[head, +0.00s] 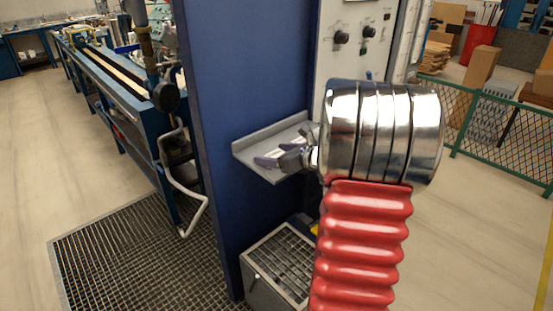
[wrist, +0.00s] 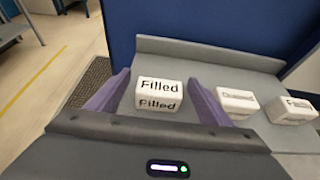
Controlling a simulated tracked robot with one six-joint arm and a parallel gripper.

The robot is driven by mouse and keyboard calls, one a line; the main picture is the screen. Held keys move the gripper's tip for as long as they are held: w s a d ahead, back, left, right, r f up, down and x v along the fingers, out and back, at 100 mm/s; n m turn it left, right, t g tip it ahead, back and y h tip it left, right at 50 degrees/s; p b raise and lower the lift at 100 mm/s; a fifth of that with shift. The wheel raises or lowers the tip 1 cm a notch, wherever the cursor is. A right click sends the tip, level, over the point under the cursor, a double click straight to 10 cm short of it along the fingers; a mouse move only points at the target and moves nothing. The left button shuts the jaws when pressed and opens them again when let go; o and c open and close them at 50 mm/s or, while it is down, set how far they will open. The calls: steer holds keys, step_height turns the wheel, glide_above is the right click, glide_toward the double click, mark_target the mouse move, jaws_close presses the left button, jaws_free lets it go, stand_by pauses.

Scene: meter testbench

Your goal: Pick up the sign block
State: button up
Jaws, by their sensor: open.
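In the wrist view, a white sign block (wrist: 160,95) with "Filled" in black on two faces sits on a grey shelf (wrist: 190,48). My open gripper (wrist: 160,92) has one purple-grey finger on each side of this block, and a gap shows on both sides. A second white block (wrist: 236,101) with fainter, hard-to-read lettering stands just right of the right finger. A third white block (wrist: 291,110), lettering partly readable, is farther right. In the head view, my gripper (head: 268,161) reaches over the grey shelf (head: 245,151) on the blue cabinet; the blocks are mostly hidden there.
The shelf has a raised back lip against the blue cabinet (head: 250,70). A panel with black knobs (head: 341,37) stands above right. Below is a grey box with a grated top (head: 282,257). A blue bench (head: 112,95) stands left, with open floor beyond.

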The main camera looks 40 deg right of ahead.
mark_target(274, 153)
steer(key=shift+c, duration=0.2)
steer(key=c, duration=1.1)
step_height(274, 153, up, 10)
stand_by(0.7)
